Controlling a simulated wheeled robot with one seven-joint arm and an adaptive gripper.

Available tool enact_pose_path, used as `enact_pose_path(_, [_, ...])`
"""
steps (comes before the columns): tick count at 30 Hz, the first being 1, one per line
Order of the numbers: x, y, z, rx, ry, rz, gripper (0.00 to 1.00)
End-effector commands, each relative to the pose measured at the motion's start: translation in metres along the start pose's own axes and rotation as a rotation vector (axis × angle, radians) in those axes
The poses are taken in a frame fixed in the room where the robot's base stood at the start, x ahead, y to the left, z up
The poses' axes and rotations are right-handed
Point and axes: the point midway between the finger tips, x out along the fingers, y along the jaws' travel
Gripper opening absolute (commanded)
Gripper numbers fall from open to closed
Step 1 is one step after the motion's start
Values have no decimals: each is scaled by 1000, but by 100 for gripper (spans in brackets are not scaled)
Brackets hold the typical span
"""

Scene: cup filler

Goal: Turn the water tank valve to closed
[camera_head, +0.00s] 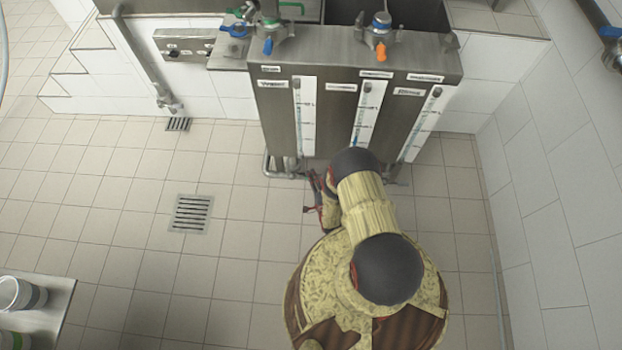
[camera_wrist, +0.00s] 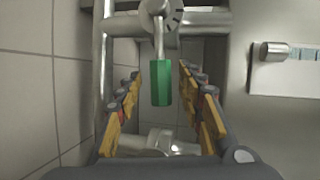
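In the wrist view a green valve handle (camera_wrist: 161,82) hangs down from a round metal valve body (camera_wrist: 160,14) on steel piping. My gripper (camera_wrist: 159,72) is open, with one yellow-and-grey finger on each side of the handle. Gaps show on both sides, so neither finger seems to touch it. In the head view my gripper (camera_head: 316,196) is low in front of the steel tank (camera_head: 330,105), near the pipes (camera_head: 288,166) at its lower left. This green handle cannot be made out there.
Valves with blue and orange handles (camera_head: 380,50) sit on the tank top. White gauge strips (camera_head: 305,115) run down its front. A tiled wall (camera_head: 560,170) stands at right. The floor at left is clear around a drain grate (camera_head: 191,214). A small table (camera_head: 45,318) is at lower left.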

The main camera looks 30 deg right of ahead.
Motion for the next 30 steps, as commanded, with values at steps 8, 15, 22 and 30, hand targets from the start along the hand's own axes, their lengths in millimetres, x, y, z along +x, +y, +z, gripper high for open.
enact_pose_path(8, [10, 0, 0, 0, 0, 0, 38])
enact_pose_path(15, [10, -1, 0, 0, 0, 0, 32])
enact_pose_path(22, [9, 0, 0, 0, -1, 0, 19])
enact_pose_path(30, [9, 0, 0, 0, -1, 1, 4])
